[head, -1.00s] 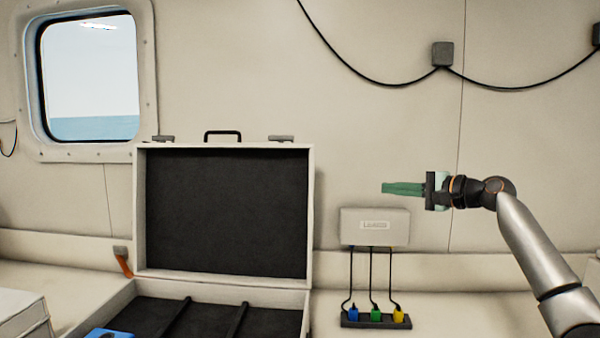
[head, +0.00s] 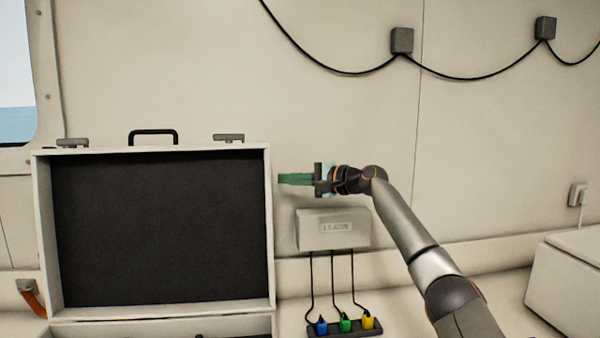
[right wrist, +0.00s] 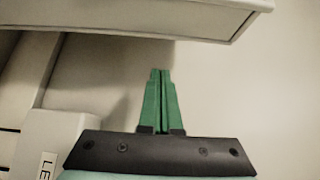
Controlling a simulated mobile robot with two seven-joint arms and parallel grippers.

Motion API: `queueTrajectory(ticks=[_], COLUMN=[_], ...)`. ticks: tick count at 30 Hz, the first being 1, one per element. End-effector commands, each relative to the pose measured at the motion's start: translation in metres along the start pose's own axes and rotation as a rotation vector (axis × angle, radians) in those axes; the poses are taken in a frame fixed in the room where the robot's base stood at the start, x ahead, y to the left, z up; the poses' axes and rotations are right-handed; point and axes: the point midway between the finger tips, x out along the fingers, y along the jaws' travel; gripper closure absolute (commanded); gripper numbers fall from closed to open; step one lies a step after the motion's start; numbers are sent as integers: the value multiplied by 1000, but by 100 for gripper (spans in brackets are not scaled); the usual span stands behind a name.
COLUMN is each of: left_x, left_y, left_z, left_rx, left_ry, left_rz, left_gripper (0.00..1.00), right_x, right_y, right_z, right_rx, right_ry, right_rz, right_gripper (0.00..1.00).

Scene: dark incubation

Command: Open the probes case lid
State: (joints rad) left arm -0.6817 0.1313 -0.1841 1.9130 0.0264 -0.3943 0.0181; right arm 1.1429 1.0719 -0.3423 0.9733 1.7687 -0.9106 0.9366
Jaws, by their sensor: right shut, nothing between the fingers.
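The probes case lid (head: 160,312) stands upright and open at the left of the head view, its dark lining facing me. A handle and two latches sit on its top edge. The case's lower part is mostly cut off by the bottom of the picture. My right gripper (head: 296,179) is just right of the lid, with its green fingers shut, empty and pointing left. In the right wrist view the shut fingers (right wrist: 160,100) point at a pale edge, probably the lid's (right wrist: 160,25), with a gap between. My left gripper is out of view.
A white labelled box (head: 333,230) hangs below my right gripper. Its cables run down to blue, green and yellow plugs on a dark strip (head: 345,329). A white box (head: 567,284) stands at the far right. The wall above my right arm carries a black cable.

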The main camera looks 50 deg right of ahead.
Motion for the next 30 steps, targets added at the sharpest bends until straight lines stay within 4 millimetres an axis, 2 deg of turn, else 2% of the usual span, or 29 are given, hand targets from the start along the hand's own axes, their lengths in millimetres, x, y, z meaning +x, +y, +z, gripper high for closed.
queueTrajectory(ticks=[3,8,22,30], left_x=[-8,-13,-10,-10], left_y=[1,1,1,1], left_z=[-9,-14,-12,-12], left_rx=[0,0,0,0], left_ry=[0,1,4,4], left_rz=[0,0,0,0], left_gripper=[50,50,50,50], right_x=[21,41,18,14], right_y=[-4,-3,0,0], right_z=[1,1,23,30], right_rx=[2,2,-6,0], right_ry=[0,0,5,2], right_rz=[-1,-1,1,0], right_gripper=[100,100,100,100])
